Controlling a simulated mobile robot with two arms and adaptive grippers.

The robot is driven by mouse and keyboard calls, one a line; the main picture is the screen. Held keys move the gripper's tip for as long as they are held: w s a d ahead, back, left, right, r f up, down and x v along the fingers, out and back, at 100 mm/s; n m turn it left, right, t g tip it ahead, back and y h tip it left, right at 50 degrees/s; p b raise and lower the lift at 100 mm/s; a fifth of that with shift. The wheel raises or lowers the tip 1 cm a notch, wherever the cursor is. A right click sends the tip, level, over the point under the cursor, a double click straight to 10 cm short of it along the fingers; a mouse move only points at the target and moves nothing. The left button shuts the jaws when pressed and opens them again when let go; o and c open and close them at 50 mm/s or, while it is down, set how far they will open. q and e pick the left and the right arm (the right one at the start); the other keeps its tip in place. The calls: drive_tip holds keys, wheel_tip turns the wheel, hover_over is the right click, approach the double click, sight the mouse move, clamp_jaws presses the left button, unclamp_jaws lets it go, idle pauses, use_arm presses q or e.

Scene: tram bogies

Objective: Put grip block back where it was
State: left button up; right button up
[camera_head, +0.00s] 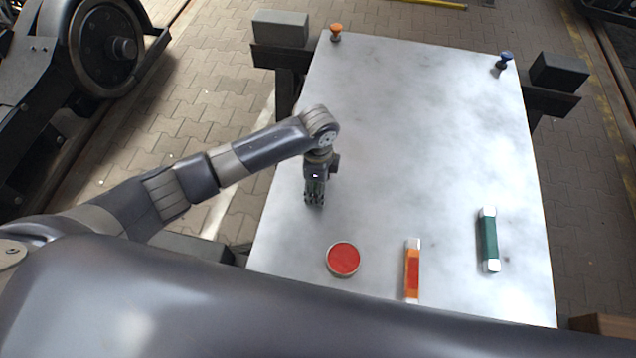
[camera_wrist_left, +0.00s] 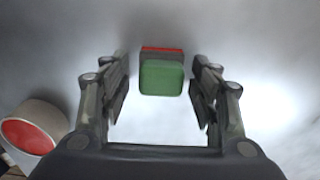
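The block that looks like the grip block (camera_wrist_left: 162,78) is in the left wrist view, with a green rounded face and a dark part with a red edge behind it. It lies beyond my left gripper (camera_wrist_left: 160,100), between the lines of the two fingers, with a visible gap on each side. The gripper is open and empty. In the head view my left gripper (camera_head: 314,203) points down over the left part of the pale table (camera_head: 420,130), and the block is mostly hidden there. My right gripper is not in view.
A round red-topped disc (camera_head: 343,259) is near the gripper. An orange and white bar (camera_head: 412,272) and a green and white bar (camera_head: 488,240) lie to its right. An orange knob (camera_head: 336,32) and a blue knob (camera_head: 504,60) are at the far edge. The table's middle is clear.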

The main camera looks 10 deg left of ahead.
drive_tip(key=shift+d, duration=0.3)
use_arm(q)
drive_tip(key=shift+r, duration=0.3)
wheel_tip(320, 180, up, 10)
drive_tip(key=shift+r+b, duration=0.2)
drive_tip(key=shift+b, duration=0.35)
drive_tip(key=shift+r, duration=0.7)
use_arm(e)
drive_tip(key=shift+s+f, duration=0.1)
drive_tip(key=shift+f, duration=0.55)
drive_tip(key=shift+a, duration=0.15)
use_arm(q)
drive_tip(key=shift+s+f, duration=0.1)
